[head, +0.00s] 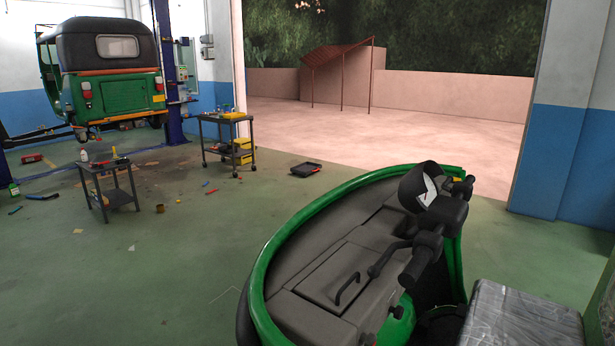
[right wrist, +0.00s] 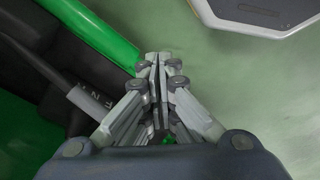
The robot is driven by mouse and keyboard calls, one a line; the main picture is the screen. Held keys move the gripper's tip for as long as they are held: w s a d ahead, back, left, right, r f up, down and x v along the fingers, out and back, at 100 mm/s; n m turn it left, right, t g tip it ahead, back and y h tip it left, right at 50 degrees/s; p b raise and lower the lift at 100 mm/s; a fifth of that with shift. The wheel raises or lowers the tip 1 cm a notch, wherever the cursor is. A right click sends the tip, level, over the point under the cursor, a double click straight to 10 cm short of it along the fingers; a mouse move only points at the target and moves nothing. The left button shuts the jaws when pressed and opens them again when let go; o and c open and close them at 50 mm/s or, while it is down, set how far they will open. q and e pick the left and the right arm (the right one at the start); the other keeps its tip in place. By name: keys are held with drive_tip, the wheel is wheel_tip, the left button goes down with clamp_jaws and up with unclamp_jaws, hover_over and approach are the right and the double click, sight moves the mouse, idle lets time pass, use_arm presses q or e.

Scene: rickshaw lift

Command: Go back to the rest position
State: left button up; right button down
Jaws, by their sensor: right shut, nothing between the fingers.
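My right gripper (right wrist: 158,62) is in the right wrist view with its fingers together and nothing between them. It is over or beside a green rim (right wrist: 95,28) and a dark grip with white markings (right wrist: 92,106). Whether it touches them I cannot tell. Neither gripper is in the head view. There, a green rickshaw front (head: 262,285) with a grey dashboard panel (head: 335,262) and a black handlebar (head: 425,258) fills the lower right.
A green rickshaw (head: 125,97) is raised by a blue lift post (head: 168,75) at the left. A tool cart (head: 228,118) and a small dark table (head: 106,168) stand on the floor with scattered tools. A grey seat (head: 520,318) is at the lower right. Green floor (head: 170,270) is clear at lower left.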

drive_tip(key=s+d+f+g, duration=0.1)
drive_tip(key=s+d+f, duration=0.1)
drive_tip(key=s+f, duration=0.9)
drive_tip(key=s, duration=0.3)
drive_tip(key=shift+d+f, duration=0.15)
drive_tip(key=shift+d, duration=0.15)
drive_tip(key=shift+s, duration=0.1)
